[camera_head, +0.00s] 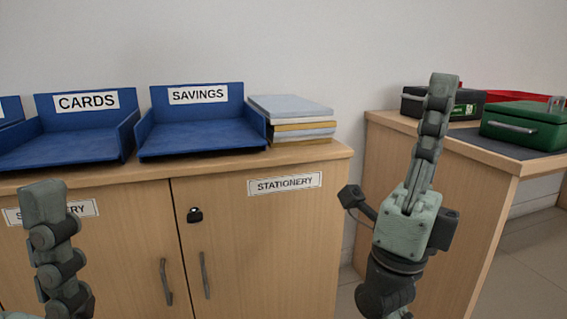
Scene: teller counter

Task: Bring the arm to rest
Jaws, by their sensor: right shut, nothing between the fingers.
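My left gripper (43,202) shows at the lower left, also pointing up, in front of the cabinet doors. Only its upper part is in view, one finger hides the other, and I cannot tell whether it is open.
Blue trays marked CARDS (75,143) and SAVINGS (195,135) and a paper stack (295,107) stand on the wooden cabinet (270,235). The right counter (440,225) bears a black case (467,103), a green cash box (525,125) and a red item (515,96).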

